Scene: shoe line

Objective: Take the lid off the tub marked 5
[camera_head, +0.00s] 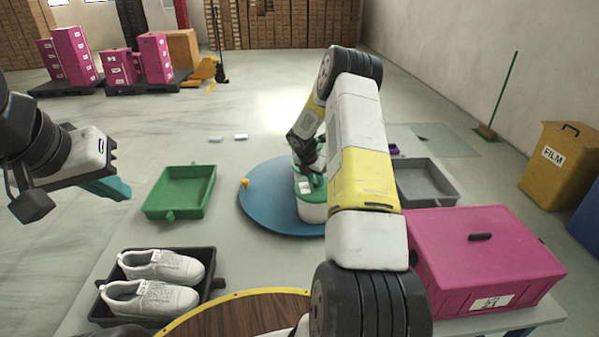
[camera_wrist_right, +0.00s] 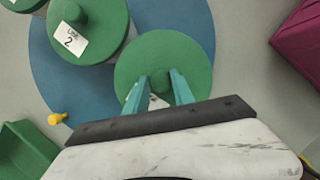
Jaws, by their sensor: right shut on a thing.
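My right gripper (camera_wrist_right: 163,93) is shut on the knob of a round green lid (camera_wrist_right: 192,57) in the right wrist view. A white label shows between its fingers, but its number is hidden. I cannot tell whether this lid still rests on its tub. Beside it is another green lid (camera_wrist_right: 105,16) labelled "LINE 2". In the head view a white tub (camera_head: 313,212) with a green lid stands on the blue round board (camera_head: 265,212), partly behind my right arm. My left gripper (camera_head: 112,188) is at the left, over the floor and away from the tubs; its opening is unclear.
A green tray (camera_head: 181,190) is left of the board, a grey tray (camera_head: 428,180) right of it. A black tray (camera_head: 210,285) holds white shoes (camera_head: 155,283). A pink box (camera_head: 487,257) stands at the right front. A yellow peg (camera_head: 244,183) is on the board.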

